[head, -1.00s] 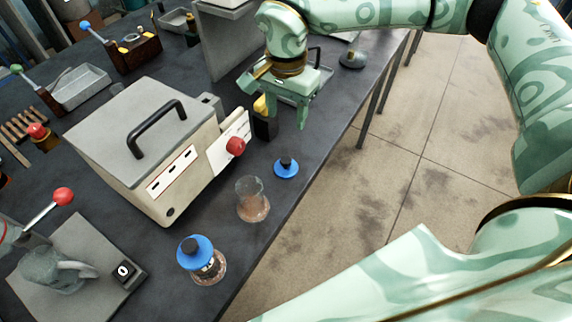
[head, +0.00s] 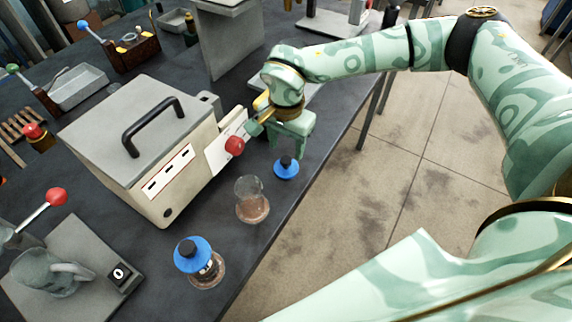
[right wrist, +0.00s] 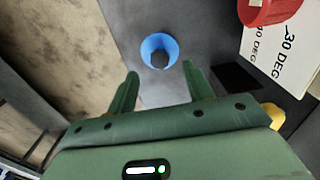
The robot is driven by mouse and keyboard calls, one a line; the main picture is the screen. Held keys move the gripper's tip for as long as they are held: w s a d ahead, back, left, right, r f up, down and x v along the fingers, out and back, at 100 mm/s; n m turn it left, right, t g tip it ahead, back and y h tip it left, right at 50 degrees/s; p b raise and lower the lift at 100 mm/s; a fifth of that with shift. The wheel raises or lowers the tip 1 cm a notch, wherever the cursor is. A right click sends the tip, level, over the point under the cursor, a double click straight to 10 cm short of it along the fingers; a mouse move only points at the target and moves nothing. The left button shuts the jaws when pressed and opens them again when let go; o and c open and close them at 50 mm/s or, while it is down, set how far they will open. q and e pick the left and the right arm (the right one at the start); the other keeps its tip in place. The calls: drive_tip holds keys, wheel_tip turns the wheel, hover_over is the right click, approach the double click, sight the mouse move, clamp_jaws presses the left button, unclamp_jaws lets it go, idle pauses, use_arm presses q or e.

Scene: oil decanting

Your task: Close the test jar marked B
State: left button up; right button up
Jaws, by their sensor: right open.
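An open glass jar (head: 252,208) with some brownish liquid in its bottom stands upright near the bench edge in the head view. A blue lid with a dark knob (head: 286,168) lies on the bench behind it, and shows in the right wrist view (right wrist: 150,42) ahead of the fingertips. A second jar (head: 208,274) wears a blue lid (head: 193,254) and has a dark label. I cannot read a B on either jar. My right gripper (head: 288,150) is open and empty, just above and behind the loose lid; its fingers straddle the lid's line in the wrist view (right wrist: 160,82).
A beige box machine (head: 135,150) with a black handle and red knob (head: 235,146) stands left of the lid, close to my right gripper. The bench edge drops to the floor at right.

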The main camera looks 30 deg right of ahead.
sight(286, 159)
wheel_tip(286, 159, down, 5)
drive_tip(key=shift+f+b, duration=0.1)
drive_tip(key=shift+b, duration=0.35)
drive_tip(key=c, duration=1)
